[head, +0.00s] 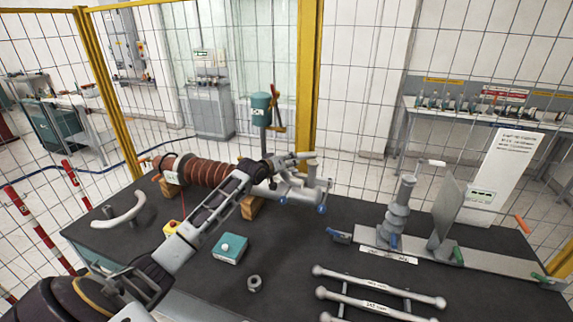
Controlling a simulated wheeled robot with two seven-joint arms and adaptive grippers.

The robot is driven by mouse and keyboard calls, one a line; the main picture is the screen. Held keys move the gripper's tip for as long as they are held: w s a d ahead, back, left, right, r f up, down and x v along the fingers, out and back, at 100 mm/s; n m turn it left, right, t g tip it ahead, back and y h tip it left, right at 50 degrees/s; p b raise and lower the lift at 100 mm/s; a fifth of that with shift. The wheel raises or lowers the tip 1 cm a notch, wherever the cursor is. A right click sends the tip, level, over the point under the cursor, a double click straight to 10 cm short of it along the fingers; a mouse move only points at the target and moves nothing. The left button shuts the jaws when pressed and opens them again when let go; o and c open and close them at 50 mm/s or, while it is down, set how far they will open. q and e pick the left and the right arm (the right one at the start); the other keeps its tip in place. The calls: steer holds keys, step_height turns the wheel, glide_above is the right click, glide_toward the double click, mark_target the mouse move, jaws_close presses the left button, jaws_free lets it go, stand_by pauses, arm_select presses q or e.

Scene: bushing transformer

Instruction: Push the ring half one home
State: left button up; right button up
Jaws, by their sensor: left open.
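A pale curved piece, shaped like half a ring (120,214), lies at the left end of the dark table beside a small dark upright part. I cannot tell which ring half it is. The brown ribbed bushing (207,172) lies across the back of the table on wooden blocks. My left arm crosses in front of it. My left gripper (302,166) is open at the bushing's right end, close to grey metal parts (288,188) with blue knobs. The arm and gripper hide part of that end, so I cannot tell whether they touch or whether another ring half sits there. My right gripper is not in view.
A teal box (230,248) and a nut (254,283) lie in front of the arm. Grey rods (380,285) lie at the front right. A ribbed grey post (398,212) and an upright plate (447,212) stand at right. A mesh fence surrounds the table.

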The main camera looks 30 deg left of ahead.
arm_select(q)
steer(key=shift+s, duration=0.1)
steer(key=v, duration=1.1)
steer(key=shift+s+r, duration=0.15)
steer(key=shift+s, duration=0.25)
stand_by(0.3)
steer(key=shift+s, duration=0.1)
stand_by(1.1)
